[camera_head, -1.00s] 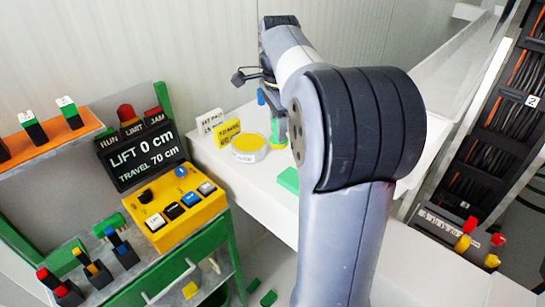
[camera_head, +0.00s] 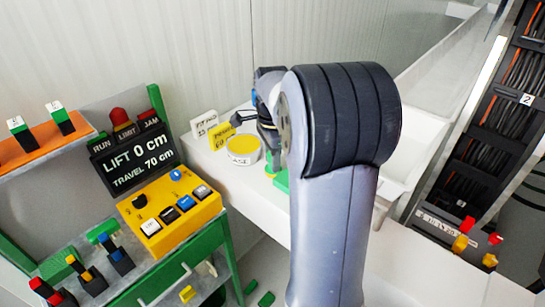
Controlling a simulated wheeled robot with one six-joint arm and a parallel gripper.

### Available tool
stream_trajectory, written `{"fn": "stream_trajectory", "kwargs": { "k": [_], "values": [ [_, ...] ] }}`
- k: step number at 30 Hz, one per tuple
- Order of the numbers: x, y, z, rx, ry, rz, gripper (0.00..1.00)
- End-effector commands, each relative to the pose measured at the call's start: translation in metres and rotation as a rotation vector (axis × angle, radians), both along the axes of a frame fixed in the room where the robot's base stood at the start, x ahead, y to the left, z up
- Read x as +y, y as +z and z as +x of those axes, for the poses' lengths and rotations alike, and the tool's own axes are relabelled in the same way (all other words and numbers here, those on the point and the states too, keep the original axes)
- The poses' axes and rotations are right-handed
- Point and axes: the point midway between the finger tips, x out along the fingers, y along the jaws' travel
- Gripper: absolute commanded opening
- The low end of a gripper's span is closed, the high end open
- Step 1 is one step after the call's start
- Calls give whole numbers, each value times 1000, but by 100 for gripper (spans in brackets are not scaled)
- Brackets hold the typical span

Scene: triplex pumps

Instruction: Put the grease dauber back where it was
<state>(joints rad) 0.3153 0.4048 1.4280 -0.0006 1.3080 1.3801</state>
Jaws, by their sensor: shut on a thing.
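My gripper (camera_head: 268,140) is at the back of the white bench, just right of the round white tin with a yellow top (camera_head: 242,151), whose label ends in "ASE". My own arm hides much of the gripper. The gripper is shut on the grease dauber, which is mostly hidden, so its tilt and its height above the bench cannot be told. A green piece (camera_head: 281,181) shows low beside my arm, partly covered by it.
A white card (camera_head: 204,124) and a yellow card (camera_head: 221,136) stand behind the tin. The green-framed console with a yellow button box (camera_head: 170,208) is at left. A grey panel with red and yellow knobs (camera_head: 462,235) is at right.

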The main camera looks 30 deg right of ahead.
Motion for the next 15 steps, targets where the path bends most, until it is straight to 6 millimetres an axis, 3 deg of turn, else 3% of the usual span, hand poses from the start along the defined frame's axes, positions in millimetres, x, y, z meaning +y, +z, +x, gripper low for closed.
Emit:
{"fn": "stream_trajectory", "kwargs": {
  "k": [5, 6, 13, 15],
  "values": [
    [0, -3, 0, 0, 0, 0, 10],
    [0, -3, 0, 0, 0, 0, 30],
    [0, -2, 0, 0, 0, 0, 49],
    [0, -2, 0, 0, 0, 0, 50]
  ]
}}
